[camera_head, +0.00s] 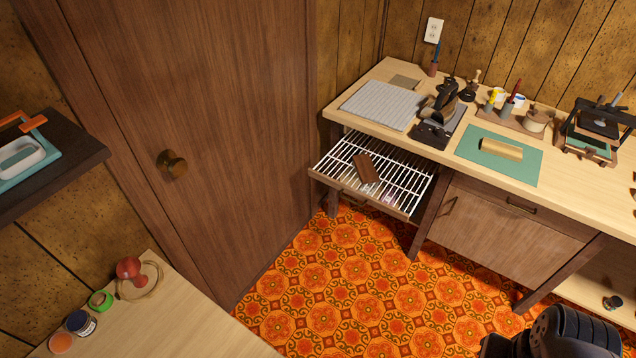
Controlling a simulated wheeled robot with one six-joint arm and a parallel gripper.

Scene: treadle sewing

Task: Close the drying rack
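The drying rack (330,160) is a white wire shelf with a wooden front rail, set under the left end of the wooden workbench. It is pulled out and stands open over the floor. A brown wooden piece (366,168) and some small pale items lie on its wires. At the bottom right, a dark, rounded part that looks like my arm shows. It is well apart from the rack. My gripper's fingers do not show.
The workbench (600,175) carries a grey mat, a green mat and tools. A closed brown door (215,110) stands left of the rack. A table (180,320) is at the lower left, and a dark shelf (65,160) is above it. The orange patterned floor between is clear.

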